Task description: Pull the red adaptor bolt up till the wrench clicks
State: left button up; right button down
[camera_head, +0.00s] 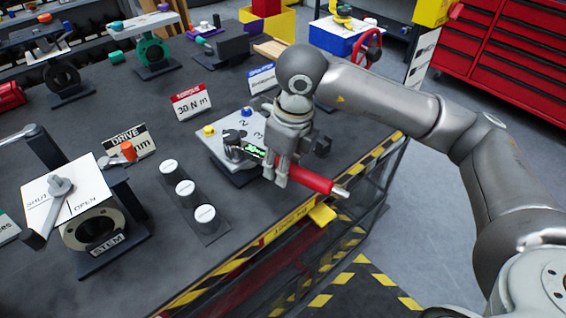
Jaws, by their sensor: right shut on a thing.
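My right gripper (277,176) is shut on a torque wrench with a red handle (310,178), near the bench's front edge. The wrench has a bright metal end and a small green display (255,150). Its dark head (235,139) lies at a pale plate (212,139) numbered 2 and 3, with a yellow and a blue knob. The gripper partly hides the plate and wrench. I cannot make out a separate red adaptor bolt; how the head seats is unclear. My left gripper is not in view.
A valve block marked SHUT and OPEN (88,193) stands at the left. A strip with three white caps (206,226) lies left of the wrench. TORQUE (191,101) and DRIVE (129,141) signs stand behind. A red tool cabinet (520,70) is at right; open floor lies between.

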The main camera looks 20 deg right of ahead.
jog(key=shift+s+a+m, duration=0.45)
jog(key=shift+a+m, duration=0.35)
jog(key=shift+s+a+m+b, duration=0.2)
jog(key=shift+s+a+m, duration=0.05)
jog(key=shift+a+m, duration=0.3)
jog(key=shift+s+a+m+b, duration=0.15)
jog(key=shift+s+a+m, duration=0.1)
jog(key=shift+a+m, duration=0.3)
jog(key=shift+s+a+m+h, duration=0.25)
jog(key=shift+a+m+h, duration=0.15)
jog(key=shift+a+m, duration=0.7)
dwell(0.3)
jog(key=shift+a+b, duration=0.25)
jog(key=shift+b, duration=0.05)
